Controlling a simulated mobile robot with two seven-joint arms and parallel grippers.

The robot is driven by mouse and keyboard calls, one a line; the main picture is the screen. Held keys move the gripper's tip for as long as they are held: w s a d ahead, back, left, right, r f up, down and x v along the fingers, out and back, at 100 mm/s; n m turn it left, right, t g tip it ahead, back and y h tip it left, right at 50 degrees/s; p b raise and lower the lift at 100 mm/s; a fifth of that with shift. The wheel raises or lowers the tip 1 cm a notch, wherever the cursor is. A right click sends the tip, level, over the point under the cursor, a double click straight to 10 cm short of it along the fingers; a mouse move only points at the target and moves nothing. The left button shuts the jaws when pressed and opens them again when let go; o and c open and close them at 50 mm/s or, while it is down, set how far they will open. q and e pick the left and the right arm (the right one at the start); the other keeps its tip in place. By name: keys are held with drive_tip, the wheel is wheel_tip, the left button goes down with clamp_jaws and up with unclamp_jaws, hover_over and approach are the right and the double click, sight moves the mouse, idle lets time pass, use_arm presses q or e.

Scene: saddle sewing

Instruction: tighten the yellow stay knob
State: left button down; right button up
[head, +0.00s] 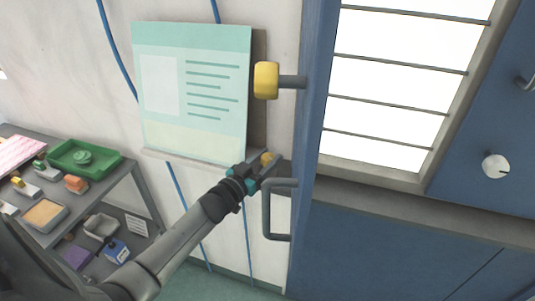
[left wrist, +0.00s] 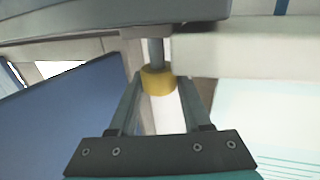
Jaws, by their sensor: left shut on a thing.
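My left gripper (head: 266,165) is shut on a small yellow knob (left wrist: 157,83), one finger on each side of it in the left wrist view. A grey stem runs from this knob to a grey part at the top of that view. In the head view the knob shows as a small yellow patch (head: 268,157) at the gripper's tip, partly hidden by it. A larger yellow knob (head: 265,80) on a grey stem stands out from the blue door edge above, apart from my gripper. My right gripper is not in view.
A grey bar handle (head: 267,215) is just below my left gripper. The blue door edge (head: 312,120) stands to its right. A pale green poster (head: 190,90) hangs behind on the wall. A grey shelf rack (head: 130,185) with small items and a green tray (head: 112,163) stands at left.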

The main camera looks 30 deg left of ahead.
use_arm(q)
drive_tip(key=shift+m+h, duration=0.7)
drive_tip(key=shift+h, duration=0.4)
drive_tip(key=shift+c, duration=1.8)
unclamp_jaws()
drive_tip(key=shift+r, duration=0.1)
drive_tip(key=shift+a, duration=0.15)
